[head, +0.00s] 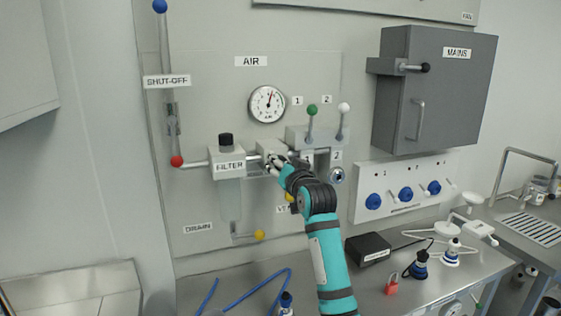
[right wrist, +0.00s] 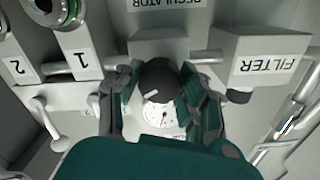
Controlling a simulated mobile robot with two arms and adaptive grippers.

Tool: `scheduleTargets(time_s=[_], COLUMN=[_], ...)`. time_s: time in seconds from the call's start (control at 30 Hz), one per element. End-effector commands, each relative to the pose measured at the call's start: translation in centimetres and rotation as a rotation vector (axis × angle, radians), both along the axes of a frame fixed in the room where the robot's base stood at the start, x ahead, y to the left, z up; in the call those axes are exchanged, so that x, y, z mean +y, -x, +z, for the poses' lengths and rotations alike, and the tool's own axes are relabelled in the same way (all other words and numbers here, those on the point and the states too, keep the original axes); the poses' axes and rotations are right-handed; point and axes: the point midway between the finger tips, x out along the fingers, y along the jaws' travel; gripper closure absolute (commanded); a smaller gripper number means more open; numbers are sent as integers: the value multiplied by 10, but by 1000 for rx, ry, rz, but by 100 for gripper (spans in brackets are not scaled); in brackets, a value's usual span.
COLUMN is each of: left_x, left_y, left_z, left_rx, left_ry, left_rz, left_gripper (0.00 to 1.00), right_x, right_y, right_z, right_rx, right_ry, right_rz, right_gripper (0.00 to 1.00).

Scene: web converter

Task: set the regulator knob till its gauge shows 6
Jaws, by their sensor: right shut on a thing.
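The regulator knob (right wrist: 160,82) is dark and round with a white pointer mark. It sits between the two fingers of my right gripper (right wrist: 160,98) in the right wrist view, which is upside down. My right gripper (head: 277,161) is shut on the knob at the regulator block (head: 268,148); in the head view the hand hides the knob. The round white gauge (head: 267,104) is above it on the panel. The gauge (right wrist: 160,115) also shows partly behind the knob. My left gripper is not in view.
The filter (head: 228,164) stands left of the regulator. Green (head: 312,110) and white (head: 344,107) ball levers rise at the right. The grey mains box (head: 433,90) is further right.

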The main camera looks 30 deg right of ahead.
Motion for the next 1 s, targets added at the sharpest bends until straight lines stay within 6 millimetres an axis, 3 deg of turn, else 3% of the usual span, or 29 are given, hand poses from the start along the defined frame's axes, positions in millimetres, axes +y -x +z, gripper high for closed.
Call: scheduleTargets(time_s=[0.33,0.83,0.87,1.0], left_x=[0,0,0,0], left_y=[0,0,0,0], left_z=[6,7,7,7], left_rx=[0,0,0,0], left_ry=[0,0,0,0], left_rz=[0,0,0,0], left_gripper=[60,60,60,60], right_x=[1,1,1,1], right_y=[-1,-1,-1,-1], right_z=[-4,-5,-5,-4], right_rx=[-19,-22,-22,-25], right_ry=[-126,-143,-143,-142], right_rz=[2,2,2,2], right_gripper=[94,94,60,42])
